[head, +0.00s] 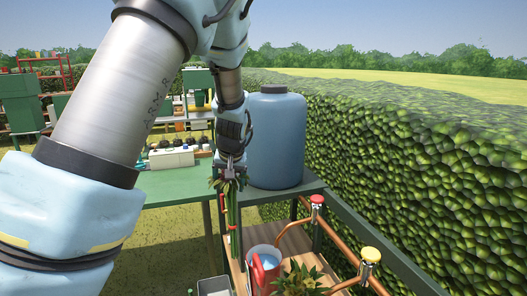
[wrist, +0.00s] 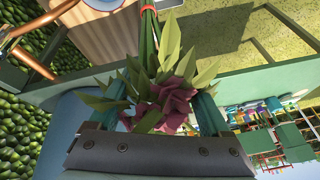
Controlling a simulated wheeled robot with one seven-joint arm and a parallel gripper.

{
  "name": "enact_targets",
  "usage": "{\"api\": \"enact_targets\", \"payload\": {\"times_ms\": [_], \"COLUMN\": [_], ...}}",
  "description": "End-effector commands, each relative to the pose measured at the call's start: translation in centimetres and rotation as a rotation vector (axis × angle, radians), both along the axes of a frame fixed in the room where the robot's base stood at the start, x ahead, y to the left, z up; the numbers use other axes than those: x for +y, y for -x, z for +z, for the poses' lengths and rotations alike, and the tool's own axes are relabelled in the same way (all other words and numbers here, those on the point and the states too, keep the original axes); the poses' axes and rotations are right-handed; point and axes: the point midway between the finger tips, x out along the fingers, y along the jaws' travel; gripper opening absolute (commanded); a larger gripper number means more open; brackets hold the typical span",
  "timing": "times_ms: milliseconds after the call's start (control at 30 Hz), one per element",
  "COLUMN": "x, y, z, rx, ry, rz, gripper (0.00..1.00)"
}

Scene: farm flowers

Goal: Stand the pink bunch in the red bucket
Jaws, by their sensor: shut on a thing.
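My gripper (head: 230,174) is shut on the pink bunch, seen from above in the wrist view (wrist: 165,110) with pink blooms and green leaves between the fingers. In the head view the bunch's green stems (head: 233,208) hang down, roughly upright, with a red band low on them. A round container (head: 250,255) with a pale rim and blue inside stands on the wooden shelf, just right of and below the stems. A red part (head: 259,275) shows at its front; I cannot tell whether this is the red bucket or another thing before it. The stem ends look apart from it.
A leafy plant (head: 301,281) and a grey box (head: 214,287) flank the container.

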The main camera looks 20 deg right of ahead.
Motion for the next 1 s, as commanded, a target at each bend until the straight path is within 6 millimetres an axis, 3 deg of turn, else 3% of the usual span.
{"api": "enact_targets", "payload": {"times_ms": [33,200,400,567,1000], "x": [-2.3,-6.9,-9.0,-9.3,-9.2], "y": [0.8,3.1,4.6,4.8,4.7], "z": [2.2,6.7,9.0,8.7,5.4], "rx": [-0.005,-0.004,-0.001,0.001,0.001], "ry": [0.005,0.004,0.0,-0.001,0.0], "rz": [-0.032,-0.09,-0.116,-0.119,-0.118], "gripper": [0.0,0.0,0.0,0.0,0.0]}}
